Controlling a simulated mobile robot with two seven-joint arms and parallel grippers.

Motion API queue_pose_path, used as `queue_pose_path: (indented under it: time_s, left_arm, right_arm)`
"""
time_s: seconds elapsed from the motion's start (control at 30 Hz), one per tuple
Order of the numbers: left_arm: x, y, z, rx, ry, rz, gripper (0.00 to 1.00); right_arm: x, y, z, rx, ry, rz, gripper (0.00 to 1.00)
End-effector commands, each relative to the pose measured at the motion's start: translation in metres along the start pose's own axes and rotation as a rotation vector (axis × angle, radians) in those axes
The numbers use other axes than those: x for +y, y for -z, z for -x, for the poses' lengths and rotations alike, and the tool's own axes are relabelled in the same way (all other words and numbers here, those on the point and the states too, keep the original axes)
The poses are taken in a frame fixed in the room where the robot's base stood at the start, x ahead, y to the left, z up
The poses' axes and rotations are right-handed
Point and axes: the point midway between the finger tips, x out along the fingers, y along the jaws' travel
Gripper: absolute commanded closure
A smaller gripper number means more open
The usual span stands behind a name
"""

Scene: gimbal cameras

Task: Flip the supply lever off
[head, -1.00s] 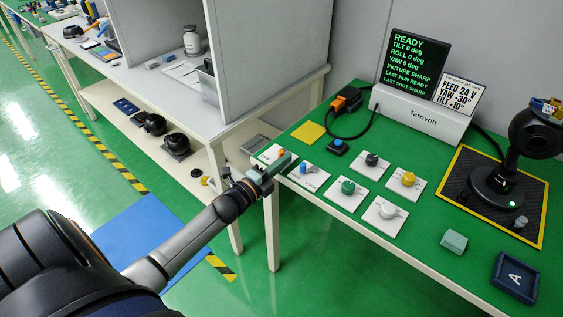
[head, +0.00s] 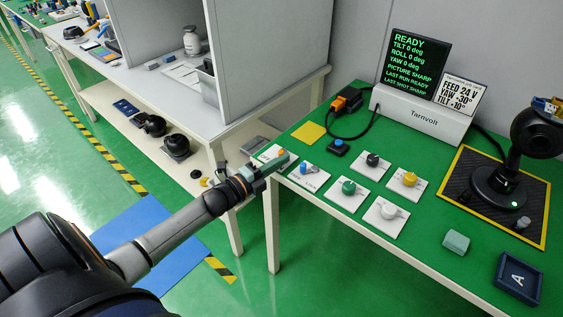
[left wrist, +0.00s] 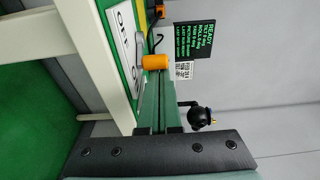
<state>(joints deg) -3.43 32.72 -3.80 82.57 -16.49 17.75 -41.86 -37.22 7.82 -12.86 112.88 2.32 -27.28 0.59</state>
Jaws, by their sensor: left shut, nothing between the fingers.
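A white plate at the near left corner of the green bench (head: 268,152) carries a lever with an orange knob (head: 281,153). In the left wrist view the orange knob (left wrist: 155,62) shows just beyond my fingertips, with the lettered white plate (left wrist: 127,38) behind it. I cannot tell whether knob and fingers touch. My left gripper (head: 286,160) reaches in over the bench's left edge, its green fingers shut and empty beside the knob; the fingers (left wrist: 156,80) also show in the left wrist view. They hide part of the plate. My right gripper is out of view.
Several other plates with knobs stand close by: blue (head: 305,168), green (head: 348,188), black (head: 372,159), yellow (head: 409,178) and white (head: 388,210). The Tarnvolt console (head: 420,118) stands at the back, its screen reading READY. A camera gimbal (head: 505,185) stands at the right.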

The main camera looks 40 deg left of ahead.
Motion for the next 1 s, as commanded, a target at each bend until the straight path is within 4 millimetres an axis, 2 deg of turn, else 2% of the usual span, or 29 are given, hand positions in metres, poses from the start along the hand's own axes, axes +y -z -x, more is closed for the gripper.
queue_pose_path:
  time_s: [0.7,1.0]
  left_arm:
    - [0.003,-0.011,0.006,0.18,-0.001,-0.004,1.0]
    - [0.001,-0.014,0.008,0.242,-0.001,-0.001,1.0]
  right_arm:
    - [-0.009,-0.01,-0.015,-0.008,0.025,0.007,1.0]
    - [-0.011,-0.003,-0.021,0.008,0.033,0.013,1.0]
